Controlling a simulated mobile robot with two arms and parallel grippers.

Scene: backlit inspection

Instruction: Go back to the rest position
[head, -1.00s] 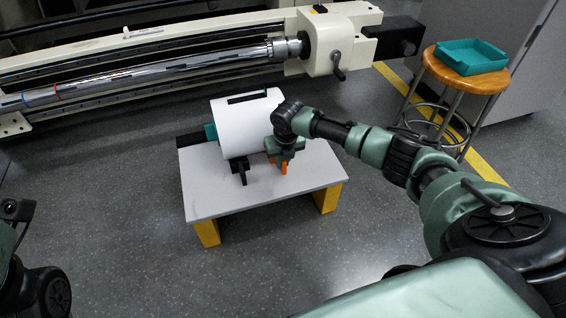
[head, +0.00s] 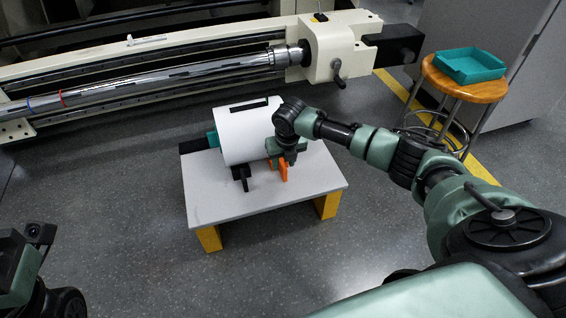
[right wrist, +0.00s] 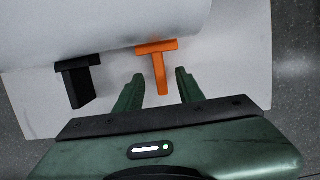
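My right gripper (head: 284,160) is at the right front of a white roll on the low table. In the right wrist view my right gripper (right wrist: 160,88) has its two green fingers apart. An orange T-shaped piece (right wrist: 157,66) stands between and just beyond the fingertips; I cannot tell whether they touch it. The orange piece also shows in the head view (head: 283,172), under the gripper. My left arm shows only in part at the lower left of the head view; its gripper cannot be made out.
The white roll (head: 243,138) lies on a black stand on a small grey table (head: 215,198) with yellow legs. A long machine with a chrome roller (head: 150,83) runs behind. A teal tray (head: 468,62) sits on a wooden stool (head: 440,80) at the right. Floor in front is clear.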

